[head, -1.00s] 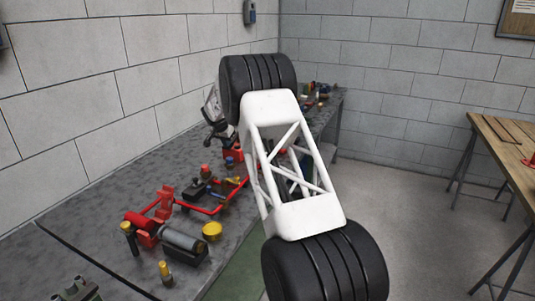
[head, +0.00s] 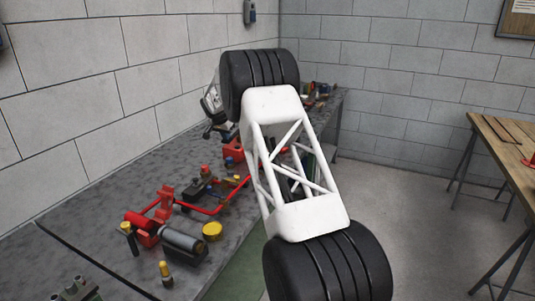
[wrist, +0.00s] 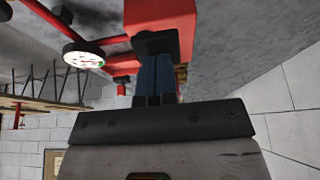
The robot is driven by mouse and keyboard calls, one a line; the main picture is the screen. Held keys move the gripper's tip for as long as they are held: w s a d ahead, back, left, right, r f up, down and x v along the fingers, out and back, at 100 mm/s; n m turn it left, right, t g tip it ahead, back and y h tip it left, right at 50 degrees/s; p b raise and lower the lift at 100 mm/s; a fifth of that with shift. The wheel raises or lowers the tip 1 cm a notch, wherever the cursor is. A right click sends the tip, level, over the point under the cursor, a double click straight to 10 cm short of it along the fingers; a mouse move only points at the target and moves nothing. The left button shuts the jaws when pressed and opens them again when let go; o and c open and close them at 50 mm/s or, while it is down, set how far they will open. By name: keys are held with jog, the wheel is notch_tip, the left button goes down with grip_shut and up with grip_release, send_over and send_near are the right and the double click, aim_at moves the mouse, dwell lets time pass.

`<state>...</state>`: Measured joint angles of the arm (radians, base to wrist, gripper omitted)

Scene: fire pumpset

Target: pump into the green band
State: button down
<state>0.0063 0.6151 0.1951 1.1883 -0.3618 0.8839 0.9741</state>
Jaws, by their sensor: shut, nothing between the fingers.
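My gripper (wrist: 154,50) is shut, with nothing between its fingers. Its dark fingertips are close to a red block (wrist: 172,20) in the wrist view; I cannot tell whether they touch it. A round white gauge (wrist: 83,55) with some green on its face is to the left of the fingers, by a red pipe (wrist: 50,18). Its needle is too small to read. In the head view my white arm hides part of the bench, and my gripper (head: 212,130) shows only partly behind it. A red part (head: 233,152) sits just below it.
The grey bench (head: 110,185) carries a red pipe frame (head: 208,209), a grey cylinder (head: 184,242), a yellow round part (head: 212,231) and a yellow-topped piece (head: 166,273). Small items lie at the far end. A wooden table (head: 505,150) stands right, with open floor between.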

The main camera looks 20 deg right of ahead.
jog(key=shift+r, duration=1.35)
jog(key=shift+r, duration=2.9)
